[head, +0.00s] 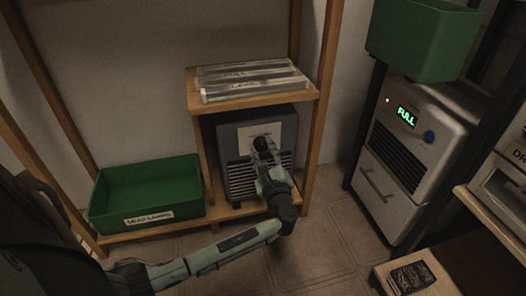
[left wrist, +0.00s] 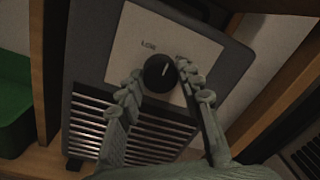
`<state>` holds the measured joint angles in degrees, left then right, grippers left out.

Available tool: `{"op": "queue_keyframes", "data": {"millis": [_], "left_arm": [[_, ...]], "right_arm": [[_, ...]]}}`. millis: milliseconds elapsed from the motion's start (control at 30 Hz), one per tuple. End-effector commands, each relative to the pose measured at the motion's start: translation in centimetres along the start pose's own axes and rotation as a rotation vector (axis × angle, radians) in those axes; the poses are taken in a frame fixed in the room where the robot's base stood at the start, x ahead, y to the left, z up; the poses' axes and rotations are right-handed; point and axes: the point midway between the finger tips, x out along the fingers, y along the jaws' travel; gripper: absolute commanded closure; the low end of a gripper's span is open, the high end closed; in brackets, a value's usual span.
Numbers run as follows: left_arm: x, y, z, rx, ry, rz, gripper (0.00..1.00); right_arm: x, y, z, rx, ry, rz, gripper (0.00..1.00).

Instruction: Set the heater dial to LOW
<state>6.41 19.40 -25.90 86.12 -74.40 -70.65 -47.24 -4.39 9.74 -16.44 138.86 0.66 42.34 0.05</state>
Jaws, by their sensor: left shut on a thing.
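The heater (head: 289,130) is a grey box with a slatted grille, standing on the lower shelf of the wooden rack. Its dial is hidden behind my gripper in the head view. In the left wrist view the black round dial (left wrist: 159,74) sits on a pale plate (left wrist: 130,45), with a light pointer mark near its top. The word LOW (left wrist: 148,45) is printed up and left of it. My left gripper (head: 262,146) is at the heater's front, its two fingers on either side of the dial, shut on it. My right gripper is not in view.
A green bin (head: 110,206) with a label stands left of the heater. Clear labelled cases (head: 255,88) lie on the shelf above. A white unit (head: 412,150) showing FULL stands at right, below a green crate (head: 422,45). Bare floor lies between.

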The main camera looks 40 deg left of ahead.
Motion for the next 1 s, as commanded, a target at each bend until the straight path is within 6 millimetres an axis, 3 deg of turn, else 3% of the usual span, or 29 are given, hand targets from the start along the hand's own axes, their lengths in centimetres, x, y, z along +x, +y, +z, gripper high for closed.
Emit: {"op": "queue_keyframes", "data": {"millis": [600,1000], "left_arm": [[-0.12,0.12,-0.27,-0.551,-0.029,0.009,0.93],[-0.12,0.08,-0.27,-0.739,-0.04,0.011,0.93]], "right_arm": [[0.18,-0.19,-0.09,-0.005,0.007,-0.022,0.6],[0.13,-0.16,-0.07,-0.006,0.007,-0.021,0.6]]}}
